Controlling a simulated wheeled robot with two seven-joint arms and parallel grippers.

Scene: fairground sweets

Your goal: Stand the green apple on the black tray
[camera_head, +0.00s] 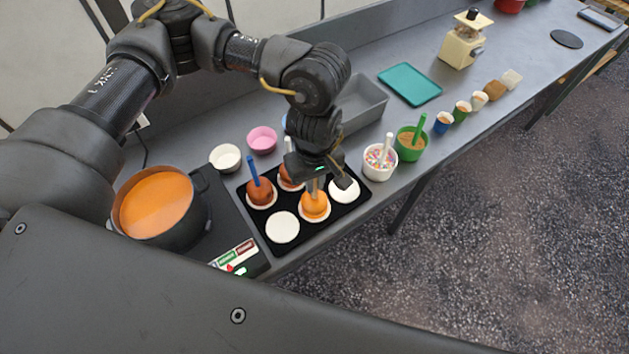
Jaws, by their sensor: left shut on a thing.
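The black tray (314,232) lies on the grey counter with white paper rounds on it. No plainly green apple shows. An orange-coated apple (314,207) stands over a white round at the tray's front middle; I cannot tell whether it fully rests there. My left gripper (317,184) is right above it, pointing down and shut on its stick, which the fingers mostly hide. A brown-red apple with a blue stick (261,191) stands at the tray's left. Another brown-red apple (289,182) behind is partly hidden by the gripper. My right gripper is not in view.
Two tray rounds, front left (282,228) and right (344,191), are empty. A pot of orange liquid (157,205) stands left. A sprinkle cup (379,163) and green cup (411,145) stand close right. Pink (262,140) and white (225,157) bowls sit behind.

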